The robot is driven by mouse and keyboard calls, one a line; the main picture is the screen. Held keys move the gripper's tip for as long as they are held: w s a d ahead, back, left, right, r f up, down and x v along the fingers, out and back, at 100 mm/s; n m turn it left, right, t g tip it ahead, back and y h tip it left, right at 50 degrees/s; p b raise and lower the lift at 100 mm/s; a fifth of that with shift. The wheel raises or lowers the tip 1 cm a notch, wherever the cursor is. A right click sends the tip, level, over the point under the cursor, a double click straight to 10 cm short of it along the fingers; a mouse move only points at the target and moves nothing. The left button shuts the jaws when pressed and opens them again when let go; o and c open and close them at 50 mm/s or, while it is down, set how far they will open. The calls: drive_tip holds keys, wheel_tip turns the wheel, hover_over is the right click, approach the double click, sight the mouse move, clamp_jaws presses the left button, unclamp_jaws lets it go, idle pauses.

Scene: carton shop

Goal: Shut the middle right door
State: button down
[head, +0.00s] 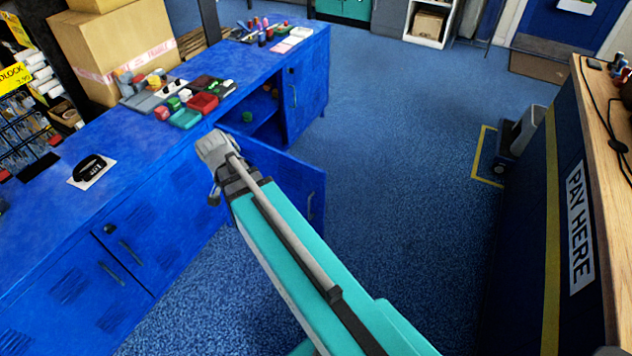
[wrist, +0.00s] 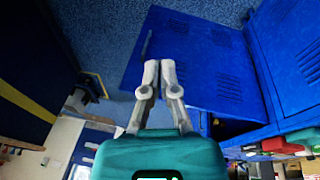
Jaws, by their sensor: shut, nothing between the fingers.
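The open door (head: 292,180) is a blue panel of the long blue cabinet. It stands swung out into the aisle, hinged on its left side, with a handle near its free edge. In the wrist view the door (wrist: 203,65) shows its vented outer face and handle. The dark cabinet opening (head: 262,128) behind it shows a shelf with small items. My gripper (wrist: 160,66) is shut and empty, its fingertips in front of the outer face in the picture; contact cannot be told.
The cabinet's other doors (head: 75,288) look shut. Its blue top (head: 140,135) bears trays, small goods and a large carton (head: 118,48).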

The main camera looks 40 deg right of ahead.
drive_tip(key=w+d+f+m+g+h+b, duration=0.1)
drive_tip(key=d+f+m+h+b, duration=0.1)
drive_tip(key=d+m+b, duration=0.3)
drive_tip(key=w+d+f+m+g+h+b, duration=0.1)
drive_tip(key=d+f+m+b, duration=0.3)
drive_tip(key=d+m, duration=0.8)
drive_tip(key=shift+w+d+f+m+h+b, duration=0.3)
drive_tip(key=shift+w+f+m+h, duration=0.4)
drive_tip(key=shift+m, duration=0.7)
drive_tip(key=shift+a+r, duration=0.1)
drive_tip(key=b, duration=0.8)
approach(320, 182)
drive_tip(key=shift+x, duration=2.75)
